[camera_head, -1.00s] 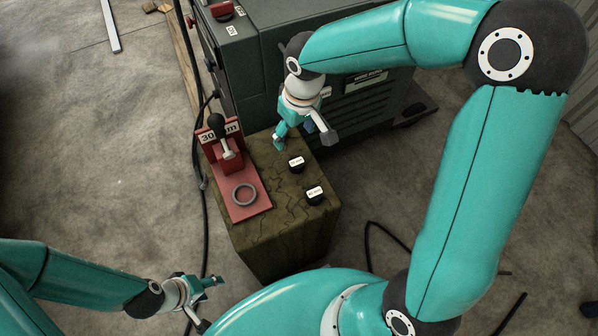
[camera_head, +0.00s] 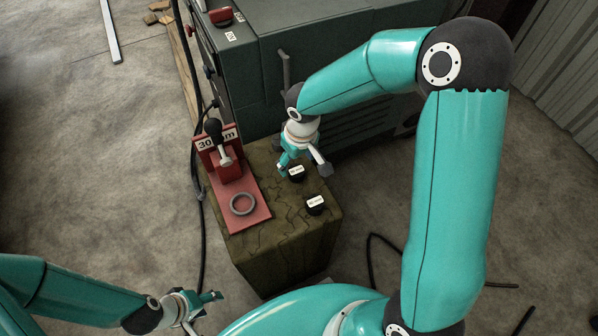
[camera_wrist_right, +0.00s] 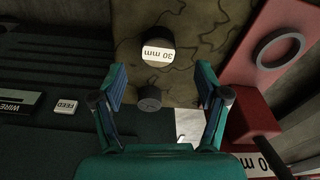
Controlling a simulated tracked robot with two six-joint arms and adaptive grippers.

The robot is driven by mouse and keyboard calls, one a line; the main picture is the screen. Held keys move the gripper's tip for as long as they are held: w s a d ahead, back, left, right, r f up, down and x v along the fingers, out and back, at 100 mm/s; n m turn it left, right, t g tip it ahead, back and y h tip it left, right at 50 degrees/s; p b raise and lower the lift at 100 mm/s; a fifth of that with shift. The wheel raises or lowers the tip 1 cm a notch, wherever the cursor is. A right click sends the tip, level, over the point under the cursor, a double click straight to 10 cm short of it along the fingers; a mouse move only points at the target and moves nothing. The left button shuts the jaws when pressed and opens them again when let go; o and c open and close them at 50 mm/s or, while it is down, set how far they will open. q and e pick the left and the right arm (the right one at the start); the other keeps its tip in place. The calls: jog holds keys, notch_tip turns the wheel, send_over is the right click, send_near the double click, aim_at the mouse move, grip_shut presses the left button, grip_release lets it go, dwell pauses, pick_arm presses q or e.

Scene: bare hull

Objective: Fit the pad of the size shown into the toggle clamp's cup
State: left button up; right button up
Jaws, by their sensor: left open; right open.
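Two black pads with white labels, a rear pad (camera_head: 296,178) and a front pad (camera_head: 315,208), sit right of the clamp. My right gripper (camera_head: 304,171) is open and empty above the rear pad. My left gripper (camera_head: 208,308) is open at lower left, away from the block.
A black cable (camera_head: 203,240) runs along the floor left of the block. In the right wrist view a dark round thing (camera_wrist_right: 149,98) is unclear.

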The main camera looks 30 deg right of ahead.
aim_at(296, 170)
notch_tip(296, 170, down, 4)
jog(key=shift+w+f+b, duration=0.15)
jog(key=shift+b, duration=0.2)
jog(key=shift+c, duration=0.3)
jog(key=c, duration=1.2)
